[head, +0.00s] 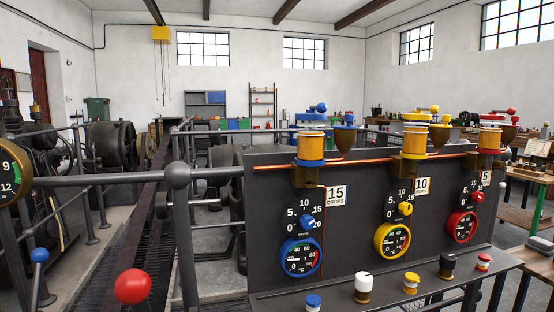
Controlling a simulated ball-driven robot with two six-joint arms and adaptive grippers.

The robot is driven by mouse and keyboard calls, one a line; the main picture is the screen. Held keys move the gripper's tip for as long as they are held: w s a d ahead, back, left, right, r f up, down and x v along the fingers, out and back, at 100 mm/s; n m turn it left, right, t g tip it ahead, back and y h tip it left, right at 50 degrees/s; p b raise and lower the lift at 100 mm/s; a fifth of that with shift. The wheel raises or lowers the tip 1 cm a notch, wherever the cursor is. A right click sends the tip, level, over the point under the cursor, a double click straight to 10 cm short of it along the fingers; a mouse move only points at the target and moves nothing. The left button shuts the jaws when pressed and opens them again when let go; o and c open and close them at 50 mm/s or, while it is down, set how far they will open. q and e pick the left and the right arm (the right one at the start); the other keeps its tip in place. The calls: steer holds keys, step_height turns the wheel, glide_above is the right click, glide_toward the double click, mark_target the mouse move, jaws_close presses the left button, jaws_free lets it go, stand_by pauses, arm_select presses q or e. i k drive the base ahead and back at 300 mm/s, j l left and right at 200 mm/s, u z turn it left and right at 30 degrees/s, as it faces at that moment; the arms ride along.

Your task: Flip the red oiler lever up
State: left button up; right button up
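The red oiler (489,139) stands at the right end of the dark panel, with a brass body and a red base ring. Its red lever (497,114) lies across the top, roughly level, with a red ball (511,111) at its right end. Below it on the panel are a red dial knob (477,198) and a red-rimmed gauge (461,227). Neither of my grippers shows in the head view.
A blue oiler (310,146) and a yellow oiler (415,137) stand left of the red one, with similar levers. A copper pipe runs along the panel top. Several knobs line the front ledge. A rail (110,180) and a large red ball (132,286) are at left.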

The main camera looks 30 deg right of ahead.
mark_target(511, 111)
steer(key=z, duration=2.15)
